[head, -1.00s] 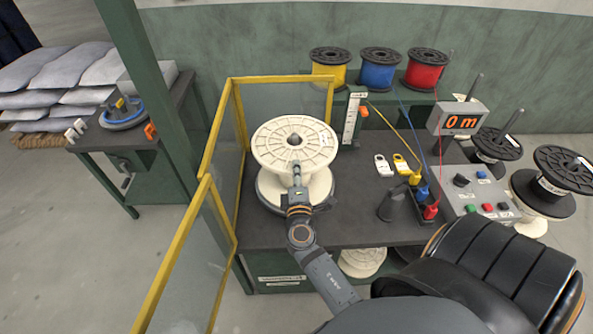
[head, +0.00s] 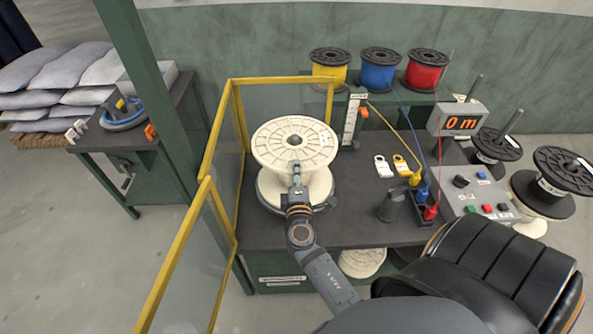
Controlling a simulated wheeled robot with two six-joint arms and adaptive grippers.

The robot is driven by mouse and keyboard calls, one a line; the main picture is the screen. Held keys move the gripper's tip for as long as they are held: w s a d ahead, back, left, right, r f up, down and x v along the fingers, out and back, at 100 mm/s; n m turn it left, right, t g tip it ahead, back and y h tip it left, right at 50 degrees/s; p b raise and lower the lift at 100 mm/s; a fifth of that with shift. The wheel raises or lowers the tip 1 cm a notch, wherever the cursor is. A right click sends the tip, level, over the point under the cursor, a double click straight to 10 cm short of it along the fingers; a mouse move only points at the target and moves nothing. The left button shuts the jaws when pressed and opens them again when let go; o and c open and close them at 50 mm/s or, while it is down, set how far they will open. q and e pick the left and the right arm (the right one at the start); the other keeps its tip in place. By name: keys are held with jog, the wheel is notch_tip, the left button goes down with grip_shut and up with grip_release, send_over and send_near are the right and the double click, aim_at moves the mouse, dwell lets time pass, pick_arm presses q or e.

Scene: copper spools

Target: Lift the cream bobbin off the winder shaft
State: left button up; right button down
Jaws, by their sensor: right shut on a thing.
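The cream bobbin (head: 276,149) stands upright on the winder at the left of the dark bench, its round top flange facing up and the dark shaft tip (head: 294,140) showing in its centre hole. A dark round plate (head: 328,203) shows under its lower flange. My right gripper (head: 296,174) comes from the front and is shut on the bobbin at its near side, just below the top flange. The fingertips are partly hidden there. My left gripper is not in view.
Yellow-framed clear guards (head: 190,245) stand left of and behind the winder. A grey cone (head: 391,206), a control panel (head: 478,196) and a 0 m display (head: 461,121) are to the right. Yellow, blue and red wire spools (head: 380,71) stand on the back shelf.

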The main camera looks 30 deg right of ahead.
notch_tip(320, 180, up, 25)
jog(key=p, duration=1.7)
jog(key=shift+p, duration=0.35)
jog(key=shift+r, duration=0.1)
